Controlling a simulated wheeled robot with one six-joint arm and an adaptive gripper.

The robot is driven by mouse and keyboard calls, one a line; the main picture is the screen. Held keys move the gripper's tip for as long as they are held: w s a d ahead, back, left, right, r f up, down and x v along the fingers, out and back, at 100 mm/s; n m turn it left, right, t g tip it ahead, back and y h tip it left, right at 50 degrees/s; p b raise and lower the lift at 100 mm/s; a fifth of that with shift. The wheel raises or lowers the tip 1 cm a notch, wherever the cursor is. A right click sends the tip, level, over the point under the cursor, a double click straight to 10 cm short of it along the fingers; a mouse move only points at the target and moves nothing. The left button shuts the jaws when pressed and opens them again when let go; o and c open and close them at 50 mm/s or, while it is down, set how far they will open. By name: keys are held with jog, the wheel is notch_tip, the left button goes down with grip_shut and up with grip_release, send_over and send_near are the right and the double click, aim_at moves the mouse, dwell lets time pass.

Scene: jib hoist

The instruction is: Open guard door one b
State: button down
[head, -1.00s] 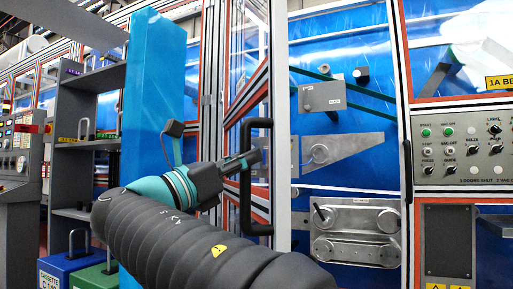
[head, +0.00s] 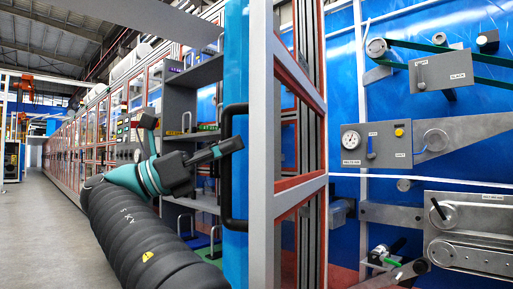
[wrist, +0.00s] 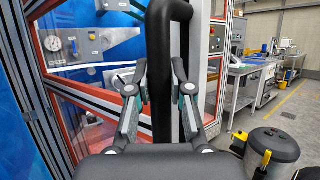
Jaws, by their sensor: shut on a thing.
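The guard door (head: 262,200) is a tall grey frame with red-edged panes, standing swung out and seen at a steep angle. Its black vertical bar handle (head: 227,205) is on the near side. My gripper (head: 226,149) is shut on this handle around its upper part. In the wrist view the handle (wrist: 160,50) passes upright between my two fingers (wrist: 160,105). To the right of the door in the head view, the machine's blue inside panel (head: 345,120) is exposed.
A grey shelf (head: 195,75) stands behind my arm. Clear floor (head: 40,220) runs along the left. The wrist view shows a dark bin (wrist: 275,145) at lower right.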

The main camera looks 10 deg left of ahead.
jog(key=shift+w+a+f, duration=0.25)
jog(key=shift+a+f, duration=0.05)
jog(key=shift+a, duration=0.25)
jog(key=shift+w+a+f, duration=0.2)
jog(key=shift+a+f, duration=0.05)
jog(key=shift+a, duration=0.3)
jog(key=c, duration=1.4)
grip_release()
jog(key=shift+c, duration=0.2)
jog(key=shift+o, duration=0.7)
jog(key=shift+s+a, duration=0.1)
jog(key=shift+a, duration=0.1)
jog(key=shift+d+r, duration=0.15)
jog(key=shift+d, duration=0.05)
